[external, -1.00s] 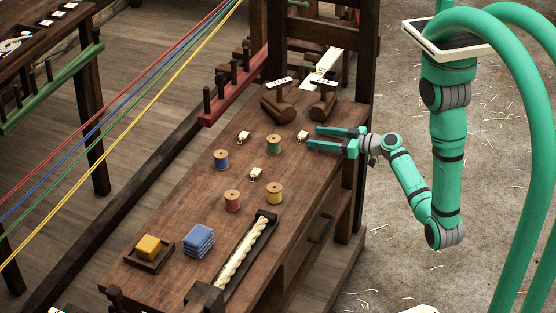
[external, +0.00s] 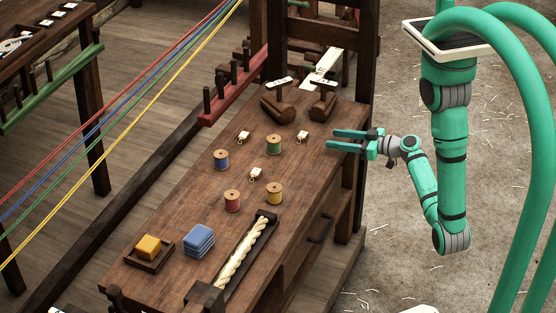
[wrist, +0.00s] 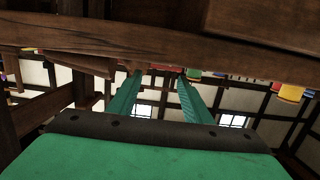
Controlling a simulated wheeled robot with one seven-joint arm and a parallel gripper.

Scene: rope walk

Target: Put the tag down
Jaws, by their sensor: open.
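Blue (external: 221,160), green (external: 274,145), red (external: 232,201) and yellow (external: 274,194) spools stand on the bench (external: 180,222). Dark wooden tools (external: 280,109) lie at the back. A rope tray (external: 248,258), blue cloth (external: 199,241) and yellow block (external: 148,247) are in front.

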